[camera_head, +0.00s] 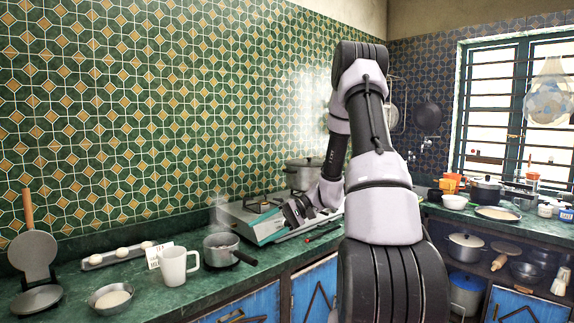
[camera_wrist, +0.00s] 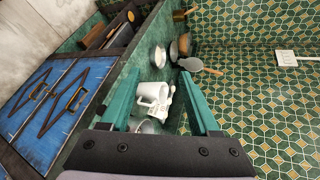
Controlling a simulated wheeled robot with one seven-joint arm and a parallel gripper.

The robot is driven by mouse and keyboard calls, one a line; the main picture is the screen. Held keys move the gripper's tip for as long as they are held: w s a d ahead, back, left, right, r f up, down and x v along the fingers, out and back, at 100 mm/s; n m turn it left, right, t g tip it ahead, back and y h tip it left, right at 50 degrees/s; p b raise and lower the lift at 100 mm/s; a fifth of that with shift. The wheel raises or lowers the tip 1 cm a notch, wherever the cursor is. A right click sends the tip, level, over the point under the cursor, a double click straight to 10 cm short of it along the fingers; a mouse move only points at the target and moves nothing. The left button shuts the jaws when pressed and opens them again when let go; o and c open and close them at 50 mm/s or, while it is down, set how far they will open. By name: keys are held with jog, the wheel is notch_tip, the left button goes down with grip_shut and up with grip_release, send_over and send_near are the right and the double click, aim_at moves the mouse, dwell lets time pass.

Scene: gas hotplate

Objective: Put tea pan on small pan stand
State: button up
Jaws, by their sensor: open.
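The tea pan (camera_head: 221,248), a small steaming metal saucepan with a dark handle pointing right, stands on the green counter in front of the hotplate. In the wrist view a metal rim, probably the tea pan (camera_wrist: 148,126), shows between my fingers, mostly hidden. The small pan stand (camera_head: 262,206) is on the left burner of the gas hotplate (camera_head: 240,213). A large pot (camera_head: 304,174) is on the hotplate's farther part. My gripper (camera_wrist: 159,75) is open and empty, with two teal fingers. In the head view it is near the hotplate's front, right of the tea pan.
A white mug (camera_head: 177,267) stands close left of the tea pan. A bowl (camera_head: 110,298), a tray of white pieces (camera_head: 122,255) and a round hinged metal press (camera_head: 35,256) are farther left. The tiled wall (camera_head: 150,120) rises behind the counter.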

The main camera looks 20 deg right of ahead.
jog(key=s+r+t+h, duration=0.6)
jog(key=s+r+h, duration=0.5)
jog(key=s+r, duration=0.9)
notch_tip(320, 180, up, 3)
jog(key=shift+s+a+r, duration=0.1)
jog(key=shift+s+a, duration=0.25)
jog(key=shift+a, duration=0.05)
